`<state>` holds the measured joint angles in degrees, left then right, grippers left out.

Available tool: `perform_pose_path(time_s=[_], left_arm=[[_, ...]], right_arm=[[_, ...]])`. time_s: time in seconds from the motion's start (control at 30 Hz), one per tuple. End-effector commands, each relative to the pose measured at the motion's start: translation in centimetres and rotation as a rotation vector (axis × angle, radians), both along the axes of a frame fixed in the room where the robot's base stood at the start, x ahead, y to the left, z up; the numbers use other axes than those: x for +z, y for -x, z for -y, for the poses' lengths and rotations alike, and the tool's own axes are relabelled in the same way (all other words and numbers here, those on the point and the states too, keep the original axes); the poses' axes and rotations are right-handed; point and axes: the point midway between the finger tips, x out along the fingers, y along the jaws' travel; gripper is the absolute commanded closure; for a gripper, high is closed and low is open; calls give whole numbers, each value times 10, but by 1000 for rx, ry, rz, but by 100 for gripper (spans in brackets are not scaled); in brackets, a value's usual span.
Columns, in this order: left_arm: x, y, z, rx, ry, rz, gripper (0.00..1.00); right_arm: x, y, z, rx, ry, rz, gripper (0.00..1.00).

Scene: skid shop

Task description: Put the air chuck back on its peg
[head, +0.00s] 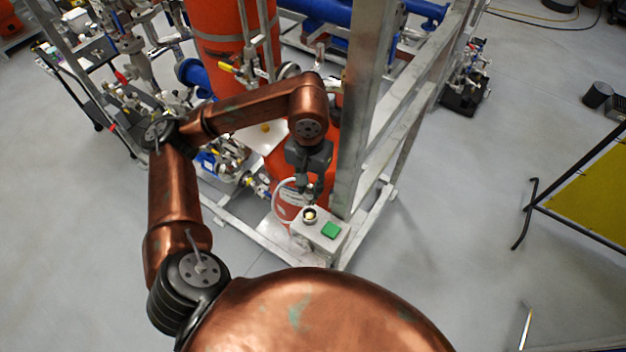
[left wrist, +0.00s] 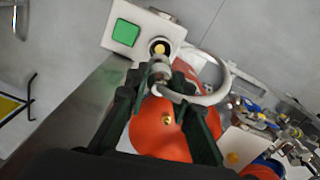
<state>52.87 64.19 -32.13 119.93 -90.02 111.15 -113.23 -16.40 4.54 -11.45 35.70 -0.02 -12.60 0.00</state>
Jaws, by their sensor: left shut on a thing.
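My left gripper (head: 309,192) is at the front corner of the skid, just above a pale box. It also shows in the left wrist view (left wrist: 162,92), its dark fingers shut on the air chuck (left wrist: 158,72), a small grey metal piece. A pale hose (left wrist: 218,88) curves from the chuck to the right. The chuck's far end is close to a dark round fitting with a brass-coloured centre (left wrist: 160,47) on the box; I cannot tell whether they touch. This fitting (head: 310,215) may be the peg, but I cannot tell for sure. My right gripper is not in view.
The pale box (head: 303,232) has a green square (head: 331,230) beside the fitting. A steel upright (head: 358,110) stands close behind it, right of my left forearm. A red tank (left wrist: 158,140) with a small brass fitting (left wrist: 166,119) lies behind the fingers. Open floor (head: 440,250) is at right.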

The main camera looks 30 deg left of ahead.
Motion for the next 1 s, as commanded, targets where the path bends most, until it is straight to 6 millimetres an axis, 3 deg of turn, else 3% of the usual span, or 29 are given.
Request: perform_pose_path(time_s=[0.33,0.67,1.0], left_arm=[[-31,1,0,-1,0,-2,95],[-52,1,-1,2,0,-1,95],[-52,1,-1,2,0,0,95]], right_arm=[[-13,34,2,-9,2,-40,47],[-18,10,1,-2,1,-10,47],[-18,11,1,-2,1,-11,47]])
